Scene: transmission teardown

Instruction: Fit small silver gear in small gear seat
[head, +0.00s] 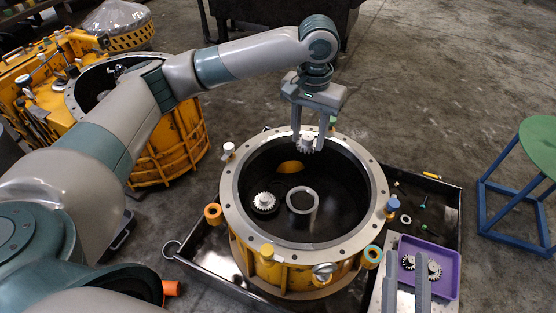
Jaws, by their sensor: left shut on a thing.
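My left gripper (309,132) points down, shut on a small silver gear (307,145), and holds it above the far part of the round housing. The housing (229,187) is yellow with a wide silver rim and a dark interior. Inside it, a silver gear (264,199) sits on a dark base at the left, and a pale upright ring (302,200) stands near the middle. I cannot tell which feature is the small gear seat. My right gripper (406,285) is at the bottom right, fingers apart, by the purple tray.
The purple tray (449,258) holds gears (434,269). Small parts lie on the black tray (440,205) right of the housing. Knobs and posts stand around the rim. A green-topped blue stool (540,145) stands right; another yellow housing (185,140) stands left.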

